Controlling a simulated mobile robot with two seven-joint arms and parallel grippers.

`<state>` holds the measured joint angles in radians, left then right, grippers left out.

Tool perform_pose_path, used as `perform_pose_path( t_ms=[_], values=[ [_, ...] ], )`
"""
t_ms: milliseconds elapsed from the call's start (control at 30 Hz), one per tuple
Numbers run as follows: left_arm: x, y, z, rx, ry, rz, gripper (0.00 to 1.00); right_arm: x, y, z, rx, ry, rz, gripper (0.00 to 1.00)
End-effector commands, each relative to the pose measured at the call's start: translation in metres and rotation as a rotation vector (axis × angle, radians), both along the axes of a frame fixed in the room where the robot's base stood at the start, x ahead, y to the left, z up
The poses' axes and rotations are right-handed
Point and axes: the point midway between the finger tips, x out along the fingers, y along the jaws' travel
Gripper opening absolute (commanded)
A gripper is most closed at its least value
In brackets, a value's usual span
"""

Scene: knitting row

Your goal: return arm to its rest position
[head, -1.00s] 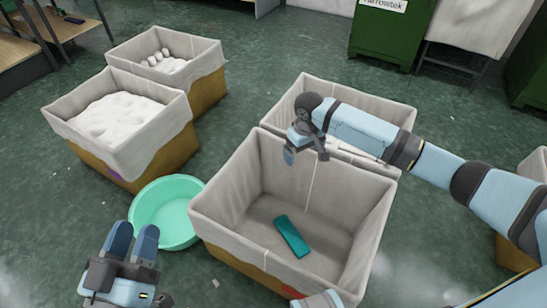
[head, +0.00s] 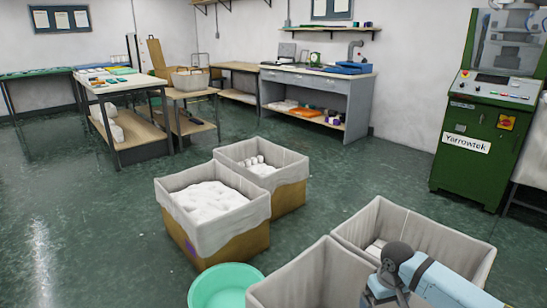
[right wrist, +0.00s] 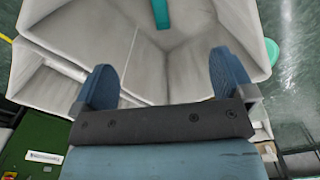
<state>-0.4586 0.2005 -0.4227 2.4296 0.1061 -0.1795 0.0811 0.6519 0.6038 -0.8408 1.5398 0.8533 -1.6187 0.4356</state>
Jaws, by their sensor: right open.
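My right arm (head: 440,288) reaches in from the lower right of the head view, over the lined bins. My right gripper (right wrist: 165,78) shows in the right wrist view, with its two blue fingers wide apart and nothing between them. Below it is the pale inside of a lined bin (right wrist: 70,25). A teal object (right wrist: 161,12) lies in that bin, beyond the fingertips and apart from them. In the head view this near bin (head: 312,278) is cut off by the bottom edge. My left gripper is out of view.
A mint-green basin (head: 226,287) stands left of the near bin. Another lined bin (head: 447,232) stands behind it. Two bins with white contents (head: 212,200) stand further left. A green machine (head: 475,150) stands at the right, with tables (head: 318,85) at the back. Floor at left is clear.

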Motion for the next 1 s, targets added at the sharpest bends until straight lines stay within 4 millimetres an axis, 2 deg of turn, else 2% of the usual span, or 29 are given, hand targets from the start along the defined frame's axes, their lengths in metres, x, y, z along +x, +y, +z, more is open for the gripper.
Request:
perform_pose_path(
  t_ms=[100,233,367,467,567,700,1000],
  values=[
    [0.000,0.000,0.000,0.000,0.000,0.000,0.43,-0.018,0.022,-0.019,0.064,-0.084,0.053,1.00],
    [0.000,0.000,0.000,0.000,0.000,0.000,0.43,-0.037,0.042,-0.031,0.135,-0.193,0.109,1.00],
    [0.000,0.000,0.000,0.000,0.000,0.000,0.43,-0.062,0.066,-0.038,0.219,-0.329,0.169,1.00],
    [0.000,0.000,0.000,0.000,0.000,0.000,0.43,-0.087,0.085,-0.035,0.296,-0.464,0.221,1.00],
    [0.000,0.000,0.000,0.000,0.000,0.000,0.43,-0.118,0.104,-0.021,0.382,-0.631,0.276,1.00],
    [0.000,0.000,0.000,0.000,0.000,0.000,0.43,-0.162,0.122,0.018,0.482,-0.881,0.339,1.00],
    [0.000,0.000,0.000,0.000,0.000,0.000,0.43,-0.233,0.131,0.103,0.581,-1.272,0.420,1.00]
  ],
)
